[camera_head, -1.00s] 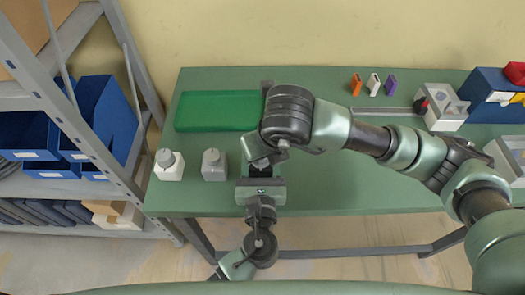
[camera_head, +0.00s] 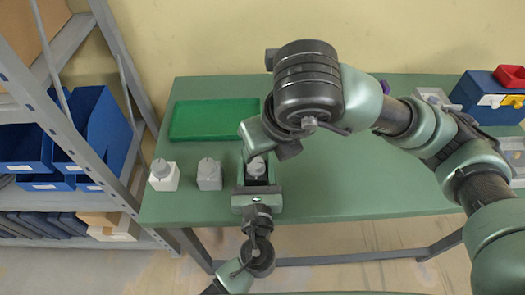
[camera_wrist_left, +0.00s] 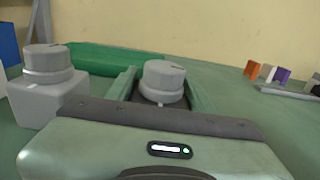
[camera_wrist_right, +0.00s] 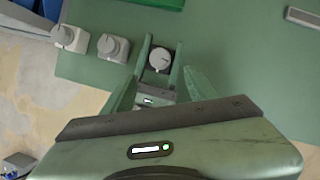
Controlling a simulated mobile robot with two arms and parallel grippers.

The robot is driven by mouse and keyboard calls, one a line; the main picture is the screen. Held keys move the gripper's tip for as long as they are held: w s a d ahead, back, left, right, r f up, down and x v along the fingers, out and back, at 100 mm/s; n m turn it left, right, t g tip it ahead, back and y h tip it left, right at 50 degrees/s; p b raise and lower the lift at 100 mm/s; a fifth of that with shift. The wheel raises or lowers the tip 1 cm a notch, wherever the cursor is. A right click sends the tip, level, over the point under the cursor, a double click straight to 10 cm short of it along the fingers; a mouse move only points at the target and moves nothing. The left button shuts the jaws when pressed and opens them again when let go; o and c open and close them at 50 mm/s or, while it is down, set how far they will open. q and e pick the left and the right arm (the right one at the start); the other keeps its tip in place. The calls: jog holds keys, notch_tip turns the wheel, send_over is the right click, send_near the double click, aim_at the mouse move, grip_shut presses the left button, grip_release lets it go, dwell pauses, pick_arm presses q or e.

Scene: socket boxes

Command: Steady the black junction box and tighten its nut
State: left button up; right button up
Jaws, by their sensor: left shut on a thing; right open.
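The black junction box (camera_head: 247,178) stands near the table's front edge, with a grey round nut (camera_head: 257,167) on top. My left gripper (camera_head: 258,182) is shut on the box from the front, one finger on each side. In the left wrist view the nut (camera_wrist_left: 162,82) sits between the fingers, and the fingers hide most of the box. My right gripper (camera_wrist_right: 160,85) is open and empty, above the box and apart from it. In the right wrist view the nut (camera_wrist_right: 160,59) shows beyond its spread fingers.
A grey box with a knob (camera_head: 209,177) and a white one (camera_head: 163,179) stand to the left. A green tray (camera_head: 213,120) lies behind. Small orange, white and purple pieces (camera_wrist_left: 267,72) are at the back right. A blue bin (camera_head: 482,95) stands far right.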

jog(key=shift+s+d+r, duration=0.1)
jog(key=shift+s+r, duration=0.05)
jog(key=shift+r, duration=0.25)
jog(key=n+g+h, duration=0.2)
jog(key=n+g, duration=0.2)
jog(key=n, duration=1.9)
send_near(256, 162)
notch_tip(256, 162, down, 9)
jog(key=shift+d+r, duration=0.1)
jog(key=shift+r, duration=0.1)
grip_shut()
